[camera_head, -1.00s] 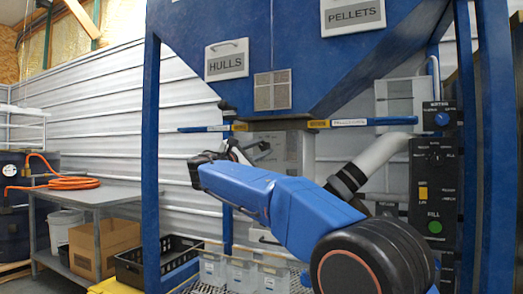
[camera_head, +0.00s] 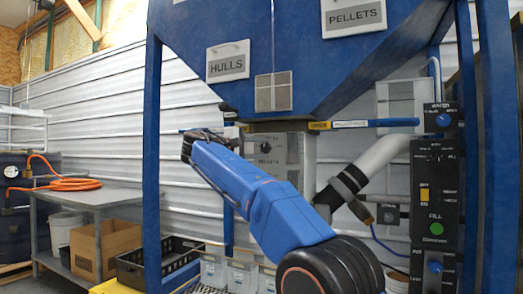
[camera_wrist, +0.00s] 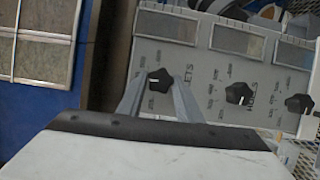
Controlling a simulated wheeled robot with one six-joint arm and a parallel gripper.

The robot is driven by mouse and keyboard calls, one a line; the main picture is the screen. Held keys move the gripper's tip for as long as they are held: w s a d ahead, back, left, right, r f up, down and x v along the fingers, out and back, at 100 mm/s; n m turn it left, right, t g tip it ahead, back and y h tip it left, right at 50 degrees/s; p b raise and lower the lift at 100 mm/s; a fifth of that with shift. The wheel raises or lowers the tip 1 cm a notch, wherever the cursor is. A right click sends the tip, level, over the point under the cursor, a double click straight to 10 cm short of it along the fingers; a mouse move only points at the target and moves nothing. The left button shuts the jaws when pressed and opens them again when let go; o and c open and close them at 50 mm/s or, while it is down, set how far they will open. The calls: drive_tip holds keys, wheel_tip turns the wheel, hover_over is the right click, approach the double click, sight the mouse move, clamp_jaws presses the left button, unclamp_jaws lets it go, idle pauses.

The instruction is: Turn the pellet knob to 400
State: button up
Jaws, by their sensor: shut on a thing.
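In the wrist view the pellet knob (camera_wrist: 160,80) is a dark, faceted knob with a small white pointer mark. It sits on a grey control panel (camera_wrist: 205,65) with part of the pellets label showing beside it. My gripper (camera_wrist: 160,82) has one pale finger on each side of this knob and is shut on it. The scale numbers around the knob are too small to read. In the head view the grey panel (camera_head: 308,150) shows under the hopper with a pellets label. My gripper's fingers cannot be made out there.
The hulls knob (camera_wrist: 239,93) and a third dark knob (camera_wrist: 299,103) lie to the right on the same panel. A blue bar (camera_head: 385,122) crosses near the panel. A blue frame post (camera_head: 152,170) stands at left, and a control box (camera_head: 435,190) stands at right.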

drive_tip(key=shift+f+m+g, duration=0.1)
drive_tip(key=shift+m+g, duration=0.2)
drive_tip(key=o, duration=1)
drive_tip(key=shift+o, duration=0.2)
drive_tip(key=v, duration=1.7)
drive_tip(key=shift+s, duration=0.25)
drive_tip(key=shift+a, duration=0.1)
